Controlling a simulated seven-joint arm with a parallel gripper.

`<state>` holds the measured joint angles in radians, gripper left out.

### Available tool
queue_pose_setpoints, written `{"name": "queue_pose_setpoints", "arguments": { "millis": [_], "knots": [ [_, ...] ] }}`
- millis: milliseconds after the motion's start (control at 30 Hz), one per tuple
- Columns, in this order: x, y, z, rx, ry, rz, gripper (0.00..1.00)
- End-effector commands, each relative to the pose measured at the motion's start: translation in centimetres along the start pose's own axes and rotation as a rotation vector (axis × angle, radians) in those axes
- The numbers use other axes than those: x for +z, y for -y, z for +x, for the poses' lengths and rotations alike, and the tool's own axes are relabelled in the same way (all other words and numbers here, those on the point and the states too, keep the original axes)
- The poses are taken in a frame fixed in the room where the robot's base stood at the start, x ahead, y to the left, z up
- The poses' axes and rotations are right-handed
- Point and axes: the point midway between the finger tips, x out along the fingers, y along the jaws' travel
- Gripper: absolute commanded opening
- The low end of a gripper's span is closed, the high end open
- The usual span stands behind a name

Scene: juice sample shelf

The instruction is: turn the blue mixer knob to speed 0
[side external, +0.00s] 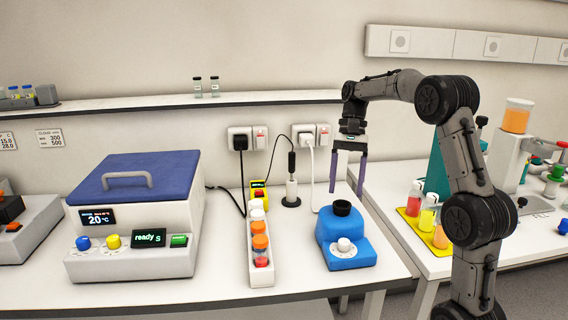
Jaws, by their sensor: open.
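The blue mixer (348,256) stands near the right end of the white bench. It has a black round cup holder (342,208) on top and a white knob (345,246) on its front slope; the knob's pointer and speed marks are too small to read. My gripper (347,188) hangs above and behind the mixer, pointing down. Its two fingers are apart with nothing between them. It does not appear to touch the mixer.
A rack of capped tubes (261,268) stands left of the mixer, with a blue-lidded centrifuge (140,195) further left. Cables run from the wall sockets (248,139) to the bench. A yellow tray (408,232) with bottles lies on the right bench.

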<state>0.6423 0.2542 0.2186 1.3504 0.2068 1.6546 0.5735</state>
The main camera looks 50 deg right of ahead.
Motion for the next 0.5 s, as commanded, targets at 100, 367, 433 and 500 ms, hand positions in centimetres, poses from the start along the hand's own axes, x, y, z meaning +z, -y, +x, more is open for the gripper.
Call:
{"name": "queue_pose_setpoints", "arguments": {
  "millis": [100, 367, 433, 500],
  "knots": [
    [0.7, 2.0, 0.6, 0.082, -0.015, -0.165, 0.69],
    [0.8, 3.1, 0.3, 0.223, -0.024, -0.513, 0.69],
    [0.7, 3.0, 0.1, 0.253, -0.018, -0.594, 0.69],
    [0.6, 2.6, -0.3, 0.267, -0.008, -0.665, 0.69]
  ]
}}
